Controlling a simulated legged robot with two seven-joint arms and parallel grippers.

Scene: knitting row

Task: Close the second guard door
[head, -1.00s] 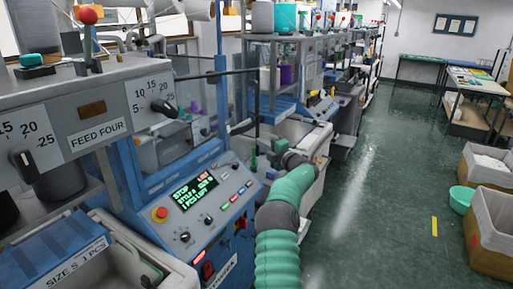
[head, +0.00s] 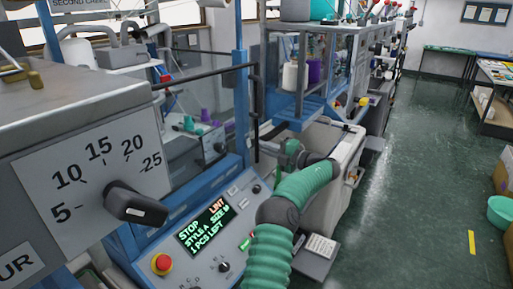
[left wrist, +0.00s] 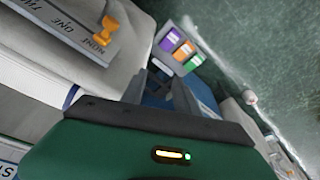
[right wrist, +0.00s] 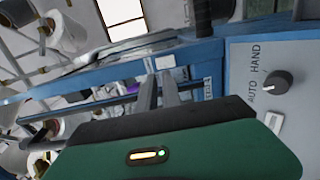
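A blue-framed guard on the near machine has a blue upright post (head: 241,80), a dark rail (head: 195,77) and a black vertical handle-like bar (head: 255,112). I cannot tell clearly which part is the second guard door or how far it stands open. My right gripper (head: 270,150), dark green at the end of my teal-sleeved arm, is near the foot of that bar. In the right wrist view, its two dark fingers (right wrist: 158,88) stand slightly apart before a blue frame bar (right wrist: 200,58); no held thing shows. My left gripper (left wrist: 170,88) shows only in its wrist view, fingers apart.
The control panel (head: 215,232) reads STOP and LINT, with a red button (head: 162,264) below. A grey box with a dial (head: 90,170) fills the near left.

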